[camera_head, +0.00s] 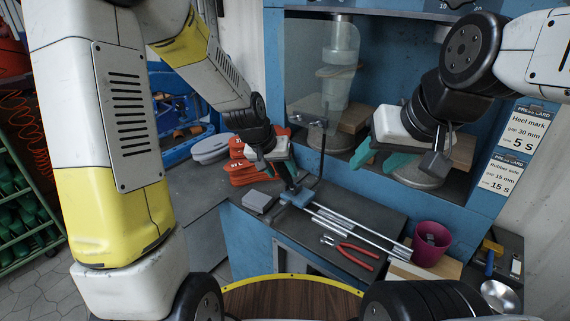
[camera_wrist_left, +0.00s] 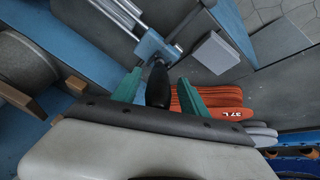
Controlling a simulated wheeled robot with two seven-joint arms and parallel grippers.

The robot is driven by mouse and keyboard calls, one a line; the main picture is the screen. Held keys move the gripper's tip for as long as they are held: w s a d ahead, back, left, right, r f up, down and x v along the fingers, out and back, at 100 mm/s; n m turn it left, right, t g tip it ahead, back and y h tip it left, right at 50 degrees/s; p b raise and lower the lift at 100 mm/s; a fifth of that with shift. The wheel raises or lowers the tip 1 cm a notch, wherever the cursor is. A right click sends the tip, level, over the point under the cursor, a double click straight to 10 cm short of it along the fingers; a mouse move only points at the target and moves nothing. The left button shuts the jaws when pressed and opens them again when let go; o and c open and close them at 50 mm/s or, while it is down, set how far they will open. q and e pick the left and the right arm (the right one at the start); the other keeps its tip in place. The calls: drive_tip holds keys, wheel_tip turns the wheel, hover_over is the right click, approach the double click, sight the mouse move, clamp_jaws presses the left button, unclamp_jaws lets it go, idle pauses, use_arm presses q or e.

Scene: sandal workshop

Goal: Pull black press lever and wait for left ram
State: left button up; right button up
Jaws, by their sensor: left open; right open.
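The black lever handle (camera_wrist_left: 158,84) stands between the two green fingers of my left gripper in the left wrist view. Its lower end meets a blue metal bracket (camera_wrist_left: 153,47), also seen on the bench in the head view (camera_head: 297,197). My left gripper (camera_head: 285,178) is open, with its fingers on either side of the handle. The wrist view does not clearly show contact. The left ram (camera_head: 340,42) is a pale cylinder behind a clear guard (camera_head: 306,70). My right gripper (camera_head: 383,162) is open and empty in front of the press's right side.
Orange sole shapes (camera_head: 245,165) and grey ones (camera_head: 210,148) lie left of the left gripper. Red-handled pliers (camera_head: 354,255), metal rods (camera_head: 352,226), a grey block (camera_head: 257,201) and a magenta cup (camera_head: 431,244) are on the bench. Instruction cards (camera_head: 528,128) hang at right.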

use_arm(q)
drive_tip(key=shift+v, duration=2.75)
drive_tip(key=shift+r, duration=0.1)
drive_tip(key=s+a+r, duration=0.3)
drive_tip(key=s+r, duration=0.1)
drive_tip(key=s, duration=0.2)
drive_tip(key=s+a+r+t, duration=0.1)
drive_tip(key=s+a+r, duration=0.2)
drive_tip(key=s, duration=0.4)
drive_tip(key=s+a+r+n+y, duration=0.1)
drive_tip(key=s+a+r, duration=0.2)
drive_tip(key=s+r, duration=0.2)
drive_tip(key=shift+s+r+t, duration=0.3)
drive_tip(key=shift+s, duration=0.4)
idle(2.6)
